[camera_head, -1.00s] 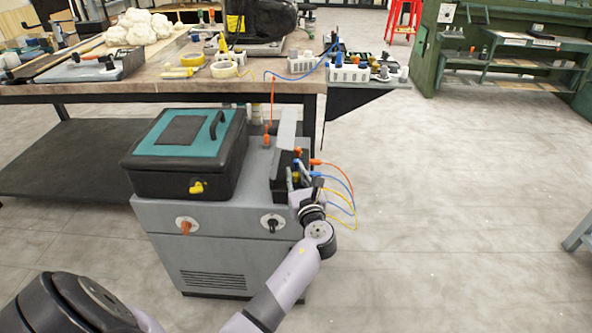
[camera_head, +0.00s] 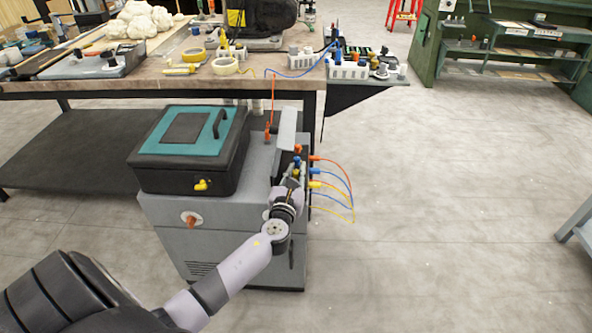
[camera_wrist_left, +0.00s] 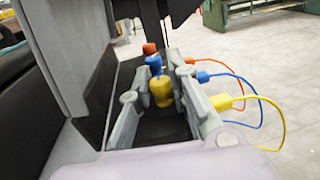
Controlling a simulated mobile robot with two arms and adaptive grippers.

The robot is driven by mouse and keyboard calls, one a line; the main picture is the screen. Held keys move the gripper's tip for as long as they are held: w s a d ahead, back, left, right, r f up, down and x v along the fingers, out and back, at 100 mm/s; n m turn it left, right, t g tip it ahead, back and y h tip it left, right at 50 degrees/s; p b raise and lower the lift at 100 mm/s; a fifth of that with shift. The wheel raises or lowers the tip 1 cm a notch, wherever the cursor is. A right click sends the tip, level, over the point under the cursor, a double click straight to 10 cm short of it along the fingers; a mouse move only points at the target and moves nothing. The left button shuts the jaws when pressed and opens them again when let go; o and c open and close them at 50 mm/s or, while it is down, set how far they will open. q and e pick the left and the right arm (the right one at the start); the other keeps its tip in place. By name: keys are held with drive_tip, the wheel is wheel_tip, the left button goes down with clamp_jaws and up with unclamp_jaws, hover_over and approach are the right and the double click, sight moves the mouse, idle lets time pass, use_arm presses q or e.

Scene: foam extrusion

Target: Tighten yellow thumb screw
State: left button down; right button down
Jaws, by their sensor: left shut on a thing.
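The yellow thumb screw (camera_wrist_left: 161,91) shows in the left wrist view, on the dark terminal block at the side of the grey machine (camera_head: 170,215). My left gripper (camera_wrist_left: 157,108) has one finger on each side of it and is shut on it. A blue thumb screw (camera_wrist_left: 154,64) and an orange one (camera_wrist_left: 149,48) stand in a row just beyond. In the head view, my left gripper (camera_head: 290,184) is at the block and covers the yellow screw. My right gripper is not in view.
Orange, blue and yellow cable plugs (camera_wrist_left: 221,101) come out of the block's right side, close to the gripper, with looping wires. A teal-lidded black box (camera_head: 190,150) stands on the machine. A cluttered workbench (camera_head: 150,83) is behind.

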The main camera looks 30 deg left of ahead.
use_arm(q)
drive_tip(key=shift+a+m+t+h, duration=0.1)
drive_tip(key=shift+m+t+h, duration=0.4)
drive_tip(key=shift+h, duration=0.4)
drive_tip(key=shift+m+h+b, duration=0.4)
drive_tip(key=shift+m+h, duration=0.2)
drive_tip(key=shift+h, duration=0.2)
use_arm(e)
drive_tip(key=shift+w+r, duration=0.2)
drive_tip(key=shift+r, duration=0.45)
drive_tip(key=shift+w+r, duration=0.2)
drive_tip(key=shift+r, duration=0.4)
use_arm(q)
drive_tip(key=c, duration=1.5)
unclamp_jaws()
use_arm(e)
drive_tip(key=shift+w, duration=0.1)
use_arm(q)
drive_tip(key=s, duration=0.4)
drive_tip(key=s+d, duration=0.1)
drive_tip(key=s, duration=0.3)
drive_tip(key=s+d, duration=0.1)
drive_tip(key=s, duration=0.2)
drive_tip(key=shift+s+d, duration=0.2)
drive_tip(key=shift+s, duration=0.2)
